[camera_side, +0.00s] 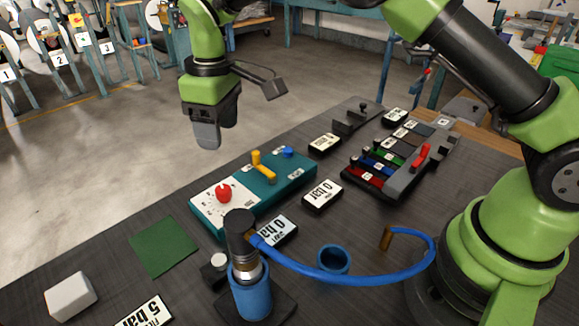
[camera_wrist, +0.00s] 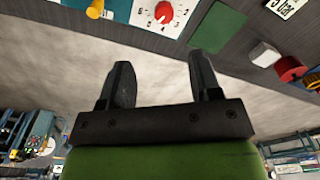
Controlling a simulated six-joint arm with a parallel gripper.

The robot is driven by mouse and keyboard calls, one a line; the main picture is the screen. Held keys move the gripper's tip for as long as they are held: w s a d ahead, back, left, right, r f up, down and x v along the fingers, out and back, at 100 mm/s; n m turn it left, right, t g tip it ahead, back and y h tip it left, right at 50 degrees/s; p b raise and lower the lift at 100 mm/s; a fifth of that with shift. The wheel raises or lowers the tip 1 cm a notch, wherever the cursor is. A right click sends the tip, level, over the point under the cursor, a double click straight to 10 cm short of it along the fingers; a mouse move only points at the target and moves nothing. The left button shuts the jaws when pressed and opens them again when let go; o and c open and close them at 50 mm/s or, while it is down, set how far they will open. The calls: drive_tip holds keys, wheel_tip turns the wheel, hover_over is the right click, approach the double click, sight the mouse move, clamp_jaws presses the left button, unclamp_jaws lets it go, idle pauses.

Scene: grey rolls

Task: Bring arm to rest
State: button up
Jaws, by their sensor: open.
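My gripper (camera_side: 207,135) hangs in the air beyond the far edge of the table in the side view, over the floor and apart from everything on the table. In the wrist view my gripper (camera_wrist: 162,85) has its two dark fingers spread with only floor visible between them, so it is open and empty. My arm is green and black and arches over the table from its base at the right.
The dark table (camera_side: 120,270) carries a teal panel (camera_side: 290,185) with a red knob (camera_side: 224,192) and yellow lever (camera_side: 262,165), a blue hose (camera_side: 330,274), a blue cup (camera_side: 333,259), a green square (camera_side: 163,247), a white block (camera_side: 70,296) and a colored lever unit (camera_side: 385,170).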

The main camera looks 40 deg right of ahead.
drive_tip(key=s+d+r+m+t+y, duration=0.1)
drive_tip(key=s+d+r+m+t, duration=0.15)
drive_tip(key=s+r, duration=0.35)
drive_tip(key=s+d+r+m+t, duration=0.15)
drive_tip(key=s+d+r, duration=0.25)
drive_tip(key=r, duration=0.5)
drive_tip(key=s+d+m+t, duration=0.2)
drive_tip(key=s+d+m, duration=0.2)
drive_tip(key=s, duration=1.2)
drive_tip(key=shift+f+m+t+y, duration=0.3)
drive_tip(key=shift+f+m+t, duration=0.1)
drive_tip(key=shift+m, duration=0.8)
